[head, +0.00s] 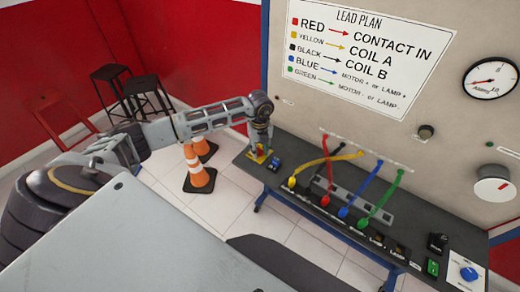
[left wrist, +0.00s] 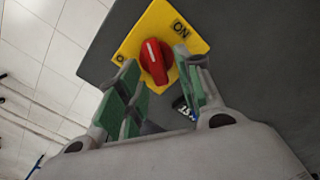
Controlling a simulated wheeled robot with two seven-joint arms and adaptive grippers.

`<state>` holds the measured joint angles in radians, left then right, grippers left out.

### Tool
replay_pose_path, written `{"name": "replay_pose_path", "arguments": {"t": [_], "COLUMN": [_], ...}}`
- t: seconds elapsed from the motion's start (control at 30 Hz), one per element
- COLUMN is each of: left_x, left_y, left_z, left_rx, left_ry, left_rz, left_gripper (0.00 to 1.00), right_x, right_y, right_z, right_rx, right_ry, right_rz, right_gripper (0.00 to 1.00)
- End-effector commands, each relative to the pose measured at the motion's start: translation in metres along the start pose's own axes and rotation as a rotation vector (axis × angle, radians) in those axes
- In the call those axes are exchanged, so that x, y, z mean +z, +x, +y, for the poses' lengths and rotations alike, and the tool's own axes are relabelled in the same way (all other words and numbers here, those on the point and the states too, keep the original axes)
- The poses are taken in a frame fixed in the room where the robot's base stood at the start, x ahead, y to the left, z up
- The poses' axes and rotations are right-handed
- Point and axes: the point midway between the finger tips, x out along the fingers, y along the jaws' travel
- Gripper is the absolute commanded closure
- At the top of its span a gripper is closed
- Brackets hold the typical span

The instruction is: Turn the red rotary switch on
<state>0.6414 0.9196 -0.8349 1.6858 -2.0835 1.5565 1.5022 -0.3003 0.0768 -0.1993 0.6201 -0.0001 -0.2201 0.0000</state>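The red rotary switch (left wrist: 155,62) sits on a yellow plate (left wrist: 160,22) on the dark bench top in the left wrist view. The plate reads ON at its upper right, and a partly hidden label begins with O at its left. The knob's white line runs nearly upright in the picture, tilted slightly left at its top. My left gripper (left wrist: 164,80) has its green-padded fingers apart, one on each side of the knob; I cannot tell whether they touch it. In the head view the left gripper (head: 262,150) points down over the yellow plate (head: 251,155). My right gripper is out of view.
A small blue device (head: 275,163) sits just right of the plate. Several coloured cables (head: 326,160) plug in along the bench (head: 300,152). Orange-striped cones (head: 197,172) stand on the floor left of it. A panel with a lead plan sign (head: 365,45) rises behind.

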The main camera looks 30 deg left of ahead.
Motion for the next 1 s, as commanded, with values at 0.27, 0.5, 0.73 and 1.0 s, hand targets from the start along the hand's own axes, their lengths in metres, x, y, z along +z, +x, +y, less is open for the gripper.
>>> {"name": "replay_pose_path", "arguments": {"t": [0.27,0.5,0.73,1.0], "left_x": [0.0,0.0,0.0001,0.0002], "left_y": [0.0005,0.0003,0.0003,0.001], "left_z": [-0.0001,-0.0001,-0.0001,0.0005], "left_rx": [0.0,0.0,0.0,-0.001], "left_ry": [0.0,0.0,0.003,0.054], "left_rz": [0.0,0.0,0.0,-0.001], "left_gripper": [0.69,1.0,1.0,1.0], "right_x": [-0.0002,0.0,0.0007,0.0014], "right_y": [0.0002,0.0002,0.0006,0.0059], "right_z": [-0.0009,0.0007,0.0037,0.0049], "right_rx": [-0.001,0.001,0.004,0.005], "right_ry": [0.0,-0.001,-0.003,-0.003], "right_rz": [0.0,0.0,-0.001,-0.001], "right_gripper": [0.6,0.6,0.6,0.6]}}
